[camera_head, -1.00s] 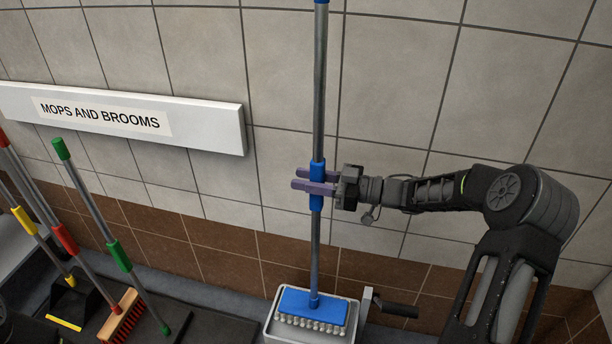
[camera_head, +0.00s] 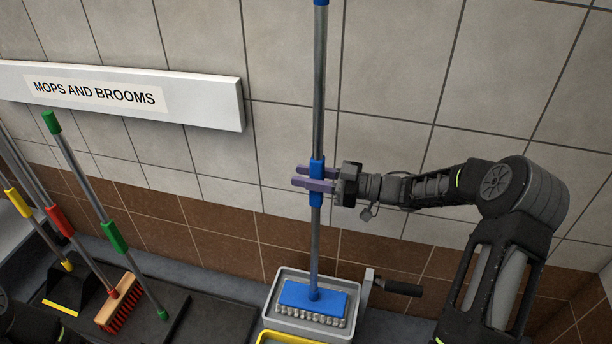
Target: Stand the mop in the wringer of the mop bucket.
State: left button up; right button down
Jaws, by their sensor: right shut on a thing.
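The mop has a grey pole with a blue grip sleeve and a flat blue head (camera_head: 312,297) with a pale fringe under it. It stands nearly upright. My right gripper (camera_head: 316,178) is shut on the blue sleeve, with its purple fingers across the pole. The mop head is over the grey wringer (camera_head: 279,287), inside its rim as seen from above. I cannot tell whether the fringe touches the wringer's floor. The yellow edge of the bucket (camera_head: 290,338) shows at the bottom of the picture; the rest is cut off. My left gripper is not in view.
A dark side handle (camera_head: 404,288) sticks out right of the wringer. To the left stand a red broom (camera_head: 118,305), a green-gripped pole (camera_head: 114,236) and a dustpan (camera_head: 70,289) on a dark mat. A white rail labelled MOPS AND BROOMS (camera_head: 222,104) is on the tiled wall.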

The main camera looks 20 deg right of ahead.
jog(key=shift+f+b, duration=0.4)
jog(key=shift+f, duration=0.1)
dwell(0.9)
jog(key=c, duration=1.2)
grip_release()
jog(key=shift+c, duration=0.2)
jog(key=shift+o, duration=1.1)
jog(key=shift+f, duration=0.1)
jog(key=shift+s, duration=0.1)
jog(key=b+v, duration=0.1)
jog(key=v, duration=0.6)
jog(key=shift+s+d, duration=0.2)
jog(key=shift+d, duration=0.1)
